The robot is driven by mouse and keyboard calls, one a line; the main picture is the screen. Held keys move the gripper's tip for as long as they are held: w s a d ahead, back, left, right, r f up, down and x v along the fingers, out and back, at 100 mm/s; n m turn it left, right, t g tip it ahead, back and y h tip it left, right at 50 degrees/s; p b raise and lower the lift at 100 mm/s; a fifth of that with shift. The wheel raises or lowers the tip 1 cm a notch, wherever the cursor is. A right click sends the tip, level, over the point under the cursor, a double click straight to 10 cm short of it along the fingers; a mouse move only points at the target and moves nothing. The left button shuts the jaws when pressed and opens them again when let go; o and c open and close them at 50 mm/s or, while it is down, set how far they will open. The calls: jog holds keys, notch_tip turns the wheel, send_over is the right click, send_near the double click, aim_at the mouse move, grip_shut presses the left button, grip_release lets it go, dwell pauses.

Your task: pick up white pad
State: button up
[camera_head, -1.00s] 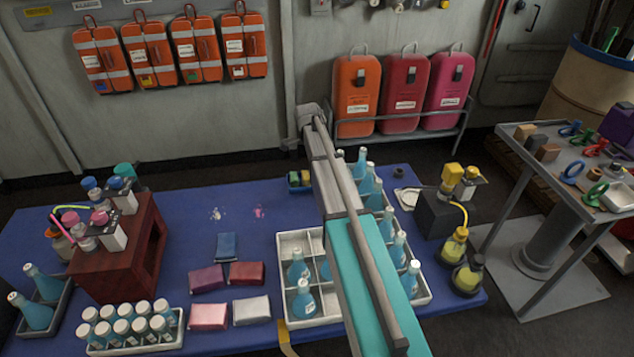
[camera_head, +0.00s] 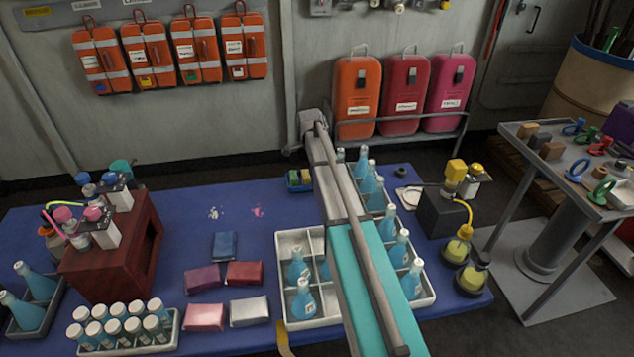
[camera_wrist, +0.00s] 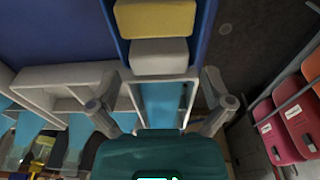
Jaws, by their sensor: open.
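A white pad (camera_wrist: 160,56) lies beside a yellow pad (camera_wrist: 155,18) in a narrow blue tray (camera_wrist: 122,45) in the wrist view. My gripper (camera_wrist: 162,92) is open and empty, its fingers spread to either side just short of the white pad. In the head view the small blue tray (camera_head: 299,189) stands near the back edge of the table, with green and yellow pads showing. The white pad cannot be made out there; my arm covers the area beside it. My fingers are hidden in the head view.
A white divided crate (camera_head: 432,296) with several blue bottles lies under my arm. Folded cloths, one whitish (camera_head: 249,311), lie to its left. A dark red stand (camera_head: 115,250) is at left; a dark box (camera_head: 438,215) with yellow-topped flasks at right.

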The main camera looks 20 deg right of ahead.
jog(key=shift+d+f+b, duration=0.1)
jog(key=shift+f+b, duration=0.5)
jog(key=shift+f, duration=0.3)
jog(key=c, duration=0.6)
